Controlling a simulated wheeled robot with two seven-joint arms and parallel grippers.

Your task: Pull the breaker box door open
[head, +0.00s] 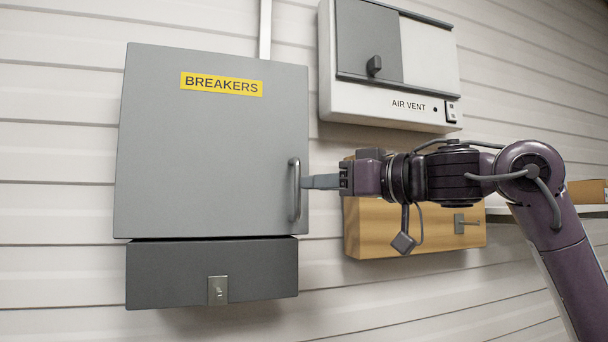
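The breaker box door (205,150) is a large grey panel with a yellow BREAKERS label (221,84). It looks shut or nearly so; I cannot tell whether there is a gap at its edge. Its vertical grey bar handle (295,190) is near the right edge. My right gripper (306,182) comes in from the right, with its fingers level with the upper middle of the handle. The tips end at or just beside the bar; contact is unclear. The fingers overlap in this view, so their opening is hidden. My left gripper is out of view.
A dark grey box with a latch (217,290) is below the door. A white AIR VENT unit (395,65) hangs at upper right. A wooden cabinet (400,235) with a small handle is behind my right arm. A shelf (592,211) holds a cardboard box (588,191).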

